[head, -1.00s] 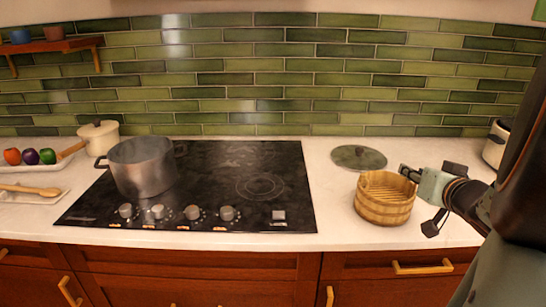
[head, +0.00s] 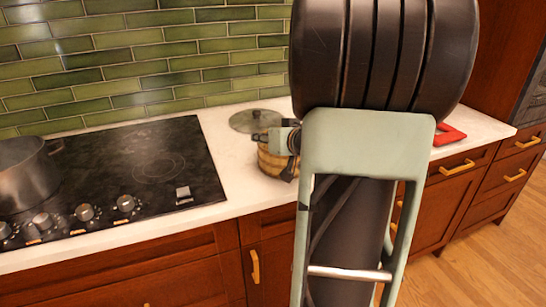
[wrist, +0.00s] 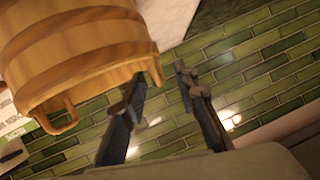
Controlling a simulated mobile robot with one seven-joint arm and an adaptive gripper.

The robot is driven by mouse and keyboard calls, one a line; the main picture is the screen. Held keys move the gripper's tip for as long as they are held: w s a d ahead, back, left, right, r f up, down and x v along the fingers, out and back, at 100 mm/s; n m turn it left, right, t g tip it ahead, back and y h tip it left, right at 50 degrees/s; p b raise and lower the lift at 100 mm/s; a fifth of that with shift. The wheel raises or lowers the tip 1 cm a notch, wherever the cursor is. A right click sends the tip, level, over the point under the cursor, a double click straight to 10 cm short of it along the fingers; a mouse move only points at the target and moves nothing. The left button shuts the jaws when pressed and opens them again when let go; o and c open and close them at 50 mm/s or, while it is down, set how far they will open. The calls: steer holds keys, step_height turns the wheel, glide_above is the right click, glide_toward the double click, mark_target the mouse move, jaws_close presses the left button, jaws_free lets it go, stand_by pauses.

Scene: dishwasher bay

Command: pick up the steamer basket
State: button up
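The steamer basket (head: 273,163), round and wooden with bands, stands on the counter right of the cooktop in the head view. My arm hides its right part. My gripper (head: 268,140) is at its rim. In the wrist view, which is turned nearly upside down, the basket (wrist: 75,55) fills the upper left, with its raised handles pointing down the picture. My gripper (wrist: 160,73) is open there, its two fingers well apart. One basket handle is close to the left fingertip, at the gap between the fingers. I cannot tell whether they touch.
A glass lid (head: 256,121) lies on the counter behind the basket. The black cooktop (head: 130,170) with a metal pot (head: 25,175) is to the left. A red object (head: 449,134) is on the counter at the right. The green tiled wall (head: 170,60) stands behind.

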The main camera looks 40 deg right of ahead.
steer(key=shift+w+f, duration=0.2)
steer(key=shift+w, duration=0.3)
jaws_close()
steer(key=shift+r, duration=0.1)
